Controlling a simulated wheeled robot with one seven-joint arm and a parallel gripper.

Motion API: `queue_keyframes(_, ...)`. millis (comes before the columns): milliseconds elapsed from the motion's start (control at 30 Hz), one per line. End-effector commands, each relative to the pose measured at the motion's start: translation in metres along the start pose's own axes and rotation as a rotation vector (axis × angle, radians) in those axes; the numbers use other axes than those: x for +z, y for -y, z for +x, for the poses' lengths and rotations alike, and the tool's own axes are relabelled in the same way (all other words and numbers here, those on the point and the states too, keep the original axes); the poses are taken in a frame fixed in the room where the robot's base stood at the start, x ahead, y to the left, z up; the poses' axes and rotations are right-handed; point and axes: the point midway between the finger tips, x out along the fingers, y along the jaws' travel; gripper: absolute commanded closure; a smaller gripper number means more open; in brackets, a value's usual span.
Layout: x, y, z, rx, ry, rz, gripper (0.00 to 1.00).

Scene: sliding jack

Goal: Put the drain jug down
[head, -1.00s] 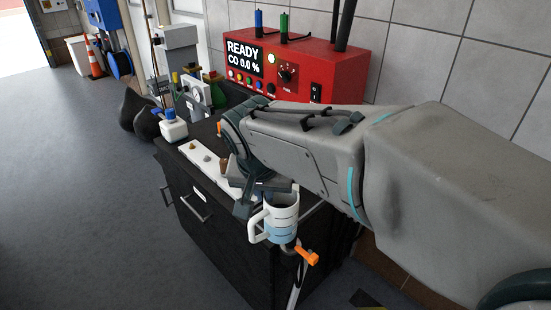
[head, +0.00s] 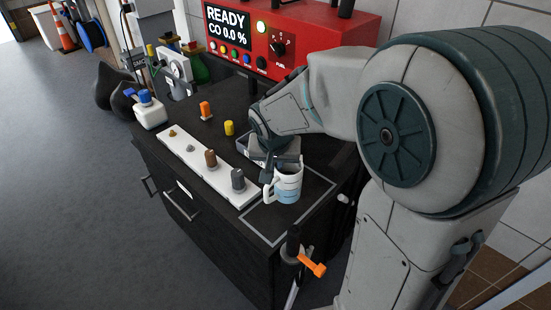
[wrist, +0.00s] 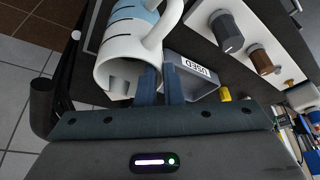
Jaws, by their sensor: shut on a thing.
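The drain jug (head: 288,186) is white with a pale blue band and a side handle. In the head view it is upright over the outlined rectangle (head: 262,236) on the black cabinet top; I cannot tell whether its base touches. My gripper (head: 283,164) is shut on the jug near its rim. In the wrist view the jug (wrist: 122,52) shows its open mouth, and the two blue fingers of my gripper (wrist: 160,84) sit close together by the rim and handle. The exact grip contact is partly hidden.
A white strip (head: 218,178) with several small plugs lies left of the jug. A grey tray marked USED (wrist: 205,84) stands close by. A clamp with an orange handle (head: 312,264) is at the front edge. The red machine (head: 300,38) stands behind.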

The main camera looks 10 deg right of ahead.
Motion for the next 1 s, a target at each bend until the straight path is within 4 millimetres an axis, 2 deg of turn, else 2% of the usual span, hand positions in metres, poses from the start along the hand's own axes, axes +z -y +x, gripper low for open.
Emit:
queue_keyframes(100,-0.01,-0.006,0.013,0.0,0.001,-0.001,1.0)
queue_keyframes(233,-0.014,-0.009,0.02,-0.001,0.0,-0.003,1.0)
queue_keyframes(500,-0.001,-0.009,0.053,0.0,0.002,-0.005,1.0)
queue_keyframes(967,0.002,-0.009,0.061,-0.002,-0.002,-0.004,1.0)
queue_keyframes(1000,0.002,-0.009,0.06,-0.002,-0.001,-0.004,0.82)
